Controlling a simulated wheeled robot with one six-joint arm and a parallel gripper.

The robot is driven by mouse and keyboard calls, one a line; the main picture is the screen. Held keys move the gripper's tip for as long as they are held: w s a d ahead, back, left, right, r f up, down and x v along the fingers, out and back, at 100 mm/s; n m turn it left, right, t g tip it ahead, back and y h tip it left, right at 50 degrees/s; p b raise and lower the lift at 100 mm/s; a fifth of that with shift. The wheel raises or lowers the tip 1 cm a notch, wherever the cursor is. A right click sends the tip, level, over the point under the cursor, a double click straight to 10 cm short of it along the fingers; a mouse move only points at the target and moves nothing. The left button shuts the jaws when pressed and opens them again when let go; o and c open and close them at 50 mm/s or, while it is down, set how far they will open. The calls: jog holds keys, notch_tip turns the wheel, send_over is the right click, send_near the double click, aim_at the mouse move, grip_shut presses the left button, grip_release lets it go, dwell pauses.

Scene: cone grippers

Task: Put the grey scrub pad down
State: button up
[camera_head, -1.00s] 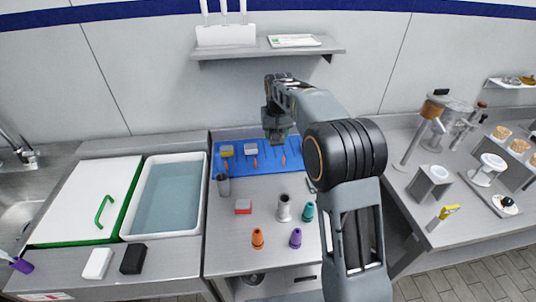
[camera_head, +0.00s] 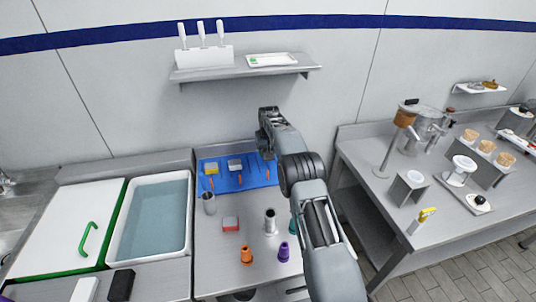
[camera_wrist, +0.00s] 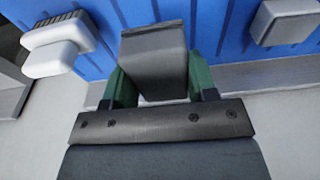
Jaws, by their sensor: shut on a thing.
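The grey scrub pad (camera_wrist: 155,62) is a dark grey block in the wrist view, held between the two green fingers of my gripper (camera_wrist: 157,84). Part of the pad is hidden by the gripper. Beyond it in that view is the blue ribbed mat (camera_wrist: 222,30); whether the pad touches it I cannot tell. In the head view my gripper (camera_head: 268,148) is at the back right part of the blue mat (camera_head: 240,184), and the pad is too small to make out there.
A yellow-and-grey block (camera_head: 211,168) and a pale grey block (camera_head: 235,165) lie on the mat, with orange items. A grey cup (camera_head: 209,204), red block (camera_head: 230,223), metal cylinder (camera_head: 270,221) and orange (camera_head: 246,255) and purple (camera_head: 283,252) cones stand in front. A wall shelf (camera_head: 247,71) is above.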

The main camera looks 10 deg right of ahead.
aim_at(268, 162)
jog(key=shift+w+d+f+p, duration=0.3)
jog(key=shift+w+f, duration=0.15)
jog(key=shift+f, duration=0.15)
notch_tip(268, 162, down, 3)
jog(key=shift+w+r+p, duration=0.1)
jog(key=shift+r+p, duration=0.05)
jog(key=shift+p, duration=0.5)
jog(key=shift+f, duration=0.3)
jog(key=shift+f, duration=0.1)
jog(key=shift+f, duration=0.15)
jog(key=o, duration=0.9)
